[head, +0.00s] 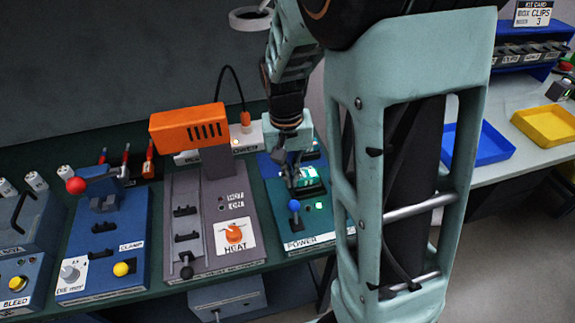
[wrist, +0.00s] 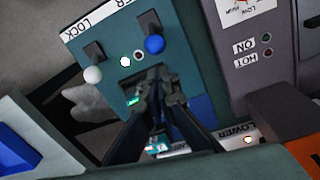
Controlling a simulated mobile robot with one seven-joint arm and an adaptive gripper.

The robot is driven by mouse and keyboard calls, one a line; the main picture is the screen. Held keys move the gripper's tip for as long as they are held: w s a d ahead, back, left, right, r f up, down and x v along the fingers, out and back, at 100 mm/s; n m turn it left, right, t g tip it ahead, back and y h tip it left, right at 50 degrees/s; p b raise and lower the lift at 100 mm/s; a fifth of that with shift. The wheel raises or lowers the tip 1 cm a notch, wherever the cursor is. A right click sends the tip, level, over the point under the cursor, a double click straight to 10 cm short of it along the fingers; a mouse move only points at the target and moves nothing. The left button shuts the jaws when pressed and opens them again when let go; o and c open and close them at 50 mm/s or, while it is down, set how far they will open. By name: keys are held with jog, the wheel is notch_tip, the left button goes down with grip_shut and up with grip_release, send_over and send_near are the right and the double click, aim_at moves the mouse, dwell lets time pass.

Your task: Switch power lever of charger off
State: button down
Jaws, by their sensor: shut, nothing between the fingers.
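The charger (head: 300,241) is a teal box on the bench with a POWER label on its front. Its power lever has a blue knob (head: 294,205), which also shows in the wrist view (wrist: 155,44). A lit green lamp (head: 319,206) sits to the right of this knob. In the wrist view a second lever with a white knob (wrist: 93,74) stands by the LOCK label. My gripper (head: 291,177) is shut and empty over the charger, behind the blue knob.
A grey HEAT unit (head: 210,225) with an orange head (head: 189,128) stands left of the charger. Farther left is a blue CLAMP unit (head: 102,240). A blue tray (head: 478,146) and a yellow tray (head: 547,126) lie on the right bench. My arm hides the charger's right side.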

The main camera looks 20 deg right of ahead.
aim_at(295, 211)
jog(key=f, duration=0.6)
jog(key=shift+d+f, duration=0.25)
jog(key=shift+f, duration=0.1)
jog(key=shift+b, duration=0.35)
